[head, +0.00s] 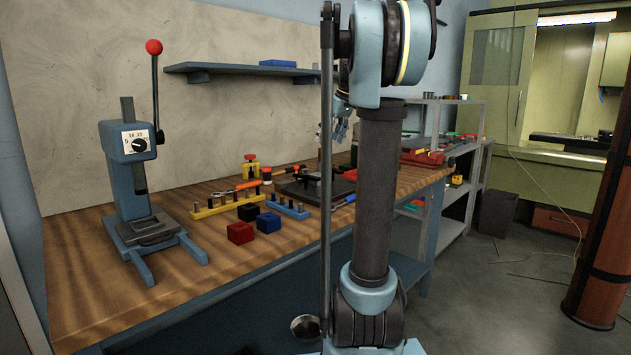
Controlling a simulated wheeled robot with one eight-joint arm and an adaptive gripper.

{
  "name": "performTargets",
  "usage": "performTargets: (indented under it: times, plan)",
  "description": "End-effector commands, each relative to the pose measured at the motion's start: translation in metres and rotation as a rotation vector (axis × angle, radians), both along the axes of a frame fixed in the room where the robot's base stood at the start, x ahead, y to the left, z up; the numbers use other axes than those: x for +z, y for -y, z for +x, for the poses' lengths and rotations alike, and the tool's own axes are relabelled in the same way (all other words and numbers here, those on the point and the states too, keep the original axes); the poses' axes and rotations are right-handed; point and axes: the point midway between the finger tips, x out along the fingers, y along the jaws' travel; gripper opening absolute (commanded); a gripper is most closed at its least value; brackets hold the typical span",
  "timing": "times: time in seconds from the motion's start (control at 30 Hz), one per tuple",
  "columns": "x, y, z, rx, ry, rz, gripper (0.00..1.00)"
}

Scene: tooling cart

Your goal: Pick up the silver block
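I cannot make out a clear silver block in the head view. A grey metal plate (153,227) lies on the base of the blue press, and I cannot tell whether it is a loose block or part of the press. A red block (240,233), a blue block (268,223) and a black block (248,212) sit close together on the wooden bench. My gripper (340,131) shows small above the back of the bench, partly hidden by my own arm. It is apart from these blocks, and its fingers are too small to read.
The wooden bench (95,285) has free room at its front left. The blue press (133,185) stands there with its red-knobbed lever raised. Yellow (222,206) and blue (288,208) tool racks hold upright pieces. A wall shelf (235,69) hangs above.

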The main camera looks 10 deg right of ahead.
Motion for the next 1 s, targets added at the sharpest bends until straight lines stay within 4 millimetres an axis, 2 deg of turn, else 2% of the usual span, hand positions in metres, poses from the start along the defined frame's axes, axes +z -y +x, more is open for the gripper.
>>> performTargets:
  times: [0.5, 0.63, 0.87, 1.0]
  plan:
    - [-0.081, -0.021, 0.027, 0.004, 0.001, -0.001, 0.65]
    - [-0.095, -0.022, 0.032, 0.0, 0.001, -0.001, 0.65]
    - [-0.107, -0.022, 0.035, -0.004, 0.0, -0.001, 0.65]
    - [-0.122, -0.026, 0.041, -0.004, 0.0, -0.001, 0.65]
